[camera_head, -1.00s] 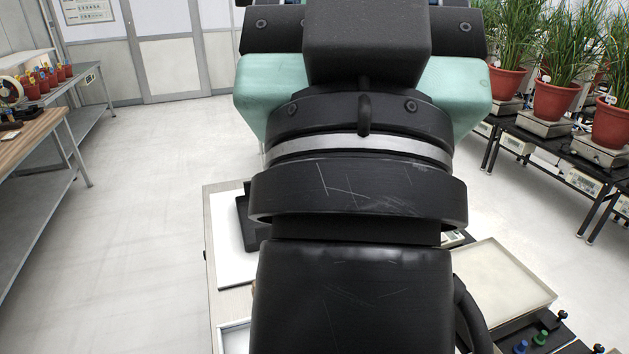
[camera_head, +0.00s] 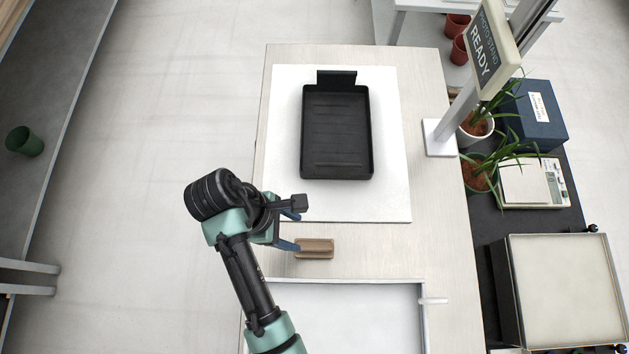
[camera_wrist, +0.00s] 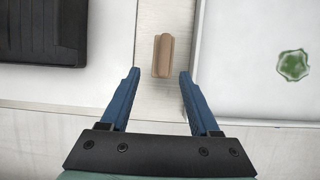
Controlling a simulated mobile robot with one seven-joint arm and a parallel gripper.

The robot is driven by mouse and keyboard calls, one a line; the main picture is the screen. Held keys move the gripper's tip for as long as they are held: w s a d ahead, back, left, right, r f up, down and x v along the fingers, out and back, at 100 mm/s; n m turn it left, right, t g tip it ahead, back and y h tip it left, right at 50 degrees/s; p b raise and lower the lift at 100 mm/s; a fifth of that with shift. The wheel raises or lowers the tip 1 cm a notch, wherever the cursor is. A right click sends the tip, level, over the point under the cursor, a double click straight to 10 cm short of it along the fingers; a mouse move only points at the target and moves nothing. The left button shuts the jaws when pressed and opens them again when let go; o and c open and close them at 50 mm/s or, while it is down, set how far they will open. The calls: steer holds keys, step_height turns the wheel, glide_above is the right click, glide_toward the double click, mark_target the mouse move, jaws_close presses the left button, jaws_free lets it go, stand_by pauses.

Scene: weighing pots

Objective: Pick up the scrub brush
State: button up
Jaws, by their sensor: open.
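The scrub brush (camera_head: 315,249) has a brown wooden block and lies on the pale table between the white mat and the shallow white tray. In the wrist view the brush (camera_wrist: 163,55) lies a little beyond the fingertips, in line with the gap between them. My gripper (camera_head: 291,229) is open and empty, just left of the brush in the head view. Its two blue fingers (camera_wrist: 158,73) stand apart on either side of the gap in the wrist view. I cannot tell how high they are above the table.
A black tray (camera_head: 337,172) stands on the white mat (camera_head: 392,203). A shallow white tray (camera_head: 416,318) lies at the table's front; the wrist view shows a green object (camera_wrist: 293,65) in it. A sign on a post (camera_head: 462,106) and potted plants (camera_head: 477,170) stand to the right.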

mark_target(314, 245)
steer(key=x, duration=0.7)
steer(key=s+x, duration=0.1)
steer(key=x, duration=0.2)
steer(key=shift+s+f, duration=0.1)
steer(key=shift+f, duration=0.1)
steer(key=shift+d+f, duration=0.2)
steer(key=shift+f, duration=0.4)
jaws_close()
